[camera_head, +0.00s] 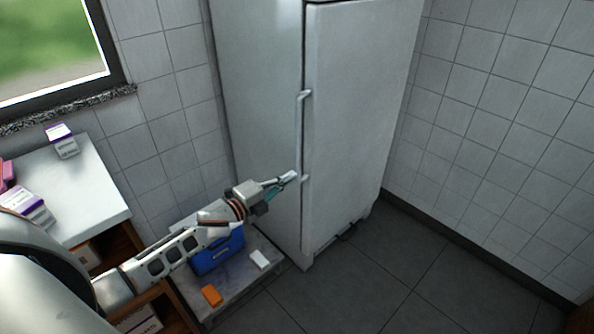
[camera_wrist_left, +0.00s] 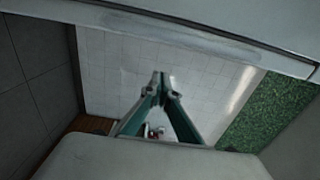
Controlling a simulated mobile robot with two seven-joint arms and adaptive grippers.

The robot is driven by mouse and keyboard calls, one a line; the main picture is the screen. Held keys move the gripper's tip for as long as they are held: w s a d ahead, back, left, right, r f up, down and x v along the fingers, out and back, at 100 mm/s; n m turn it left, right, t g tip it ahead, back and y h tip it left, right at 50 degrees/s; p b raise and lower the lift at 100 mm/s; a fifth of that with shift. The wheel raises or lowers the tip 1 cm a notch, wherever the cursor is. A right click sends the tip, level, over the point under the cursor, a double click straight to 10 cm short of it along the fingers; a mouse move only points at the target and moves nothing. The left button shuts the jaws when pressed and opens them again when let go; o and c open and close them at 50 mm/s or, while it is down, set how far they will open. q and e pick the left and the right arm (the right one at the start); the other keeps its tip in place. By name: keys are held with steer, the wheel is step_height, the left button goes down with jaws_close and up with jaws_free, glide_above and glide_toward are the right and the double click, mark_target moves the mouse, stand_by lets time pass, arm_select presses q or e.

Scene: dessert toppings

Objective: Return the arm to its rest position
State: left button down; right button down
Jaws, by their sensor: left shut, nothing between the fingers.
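My left arm reaches in from the lower left of the head view. Its gripper (camera_head: 289,178) is shut and empty, with its tips in front of the white fridge (camera_head: 358,110), close to the lower end of the long vertical handle (camera_head: 301,130). I cannot tell whether the tips touch the handle. In the left wrist view the two teal fingers of the left gripper (camera_wrist_left: 161,84) meet at their tips with nothing between them. My right gripper is in neither view.
Below my forearm, a low grey surface (camera_head: 240,283) holds a blue container (camera_head: 218,257), an orange item (camera_head: 211,295) and a white item (camera_head: 259,259). A white counter (camera_head: 98,190) at left carries boxes (camera_head: 62,141). The floor (camera_head: 400,270) at right is clear.

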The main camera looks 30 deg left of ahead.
arm_select(q)
steer(key=shift+d+v, duration=0.1)
steer(key=shift+v, duration=0.85)
steer(key=shift+d+v, duration=0.15)
steer(key=shift+v, duration=0.8)
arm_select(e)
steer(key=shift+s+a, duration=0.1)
